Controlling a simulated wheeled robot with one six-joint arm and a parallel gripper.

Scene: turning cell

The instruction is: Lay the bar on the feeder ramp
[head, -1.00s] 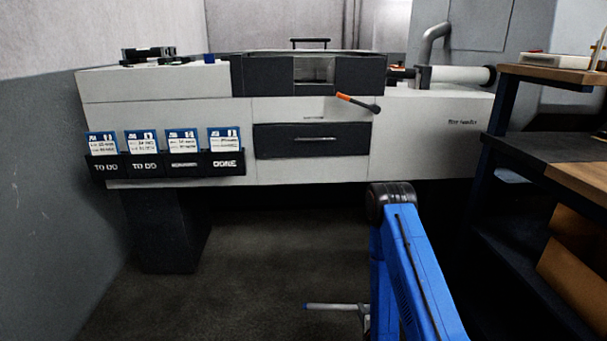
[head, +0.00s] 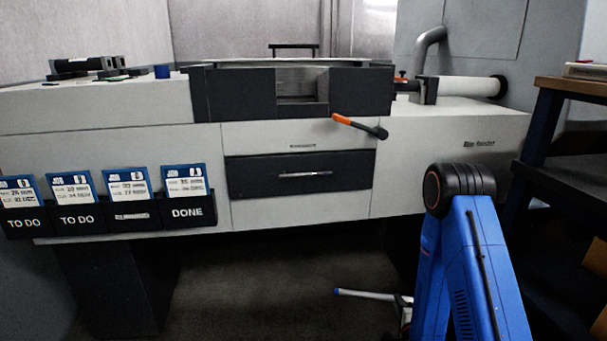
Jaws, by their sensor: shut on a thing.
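A thin silver bar (head: 365,295) with a blue end juts out to the left of my blue arm, low in the head view and above the dark floor. My gripper (head: 403,302) is shut on it, mostly hidden behind my arm, as is the bar's other end. The bar is well below the machine top and apart from the machine. The bar feeder (head: 450,150) is the right part of the long white machine, with a pale tube (head: 465,88) on top. I cannot make out a ramp clearly.
An orange-tipped lever (head: 345,120) sticks out from the machine front. Card pockets (head: 105,217) hang on its left front. A wood-topped bench (head: 565,85) stands at the right, close to my arm. Open floor lies before the machine.

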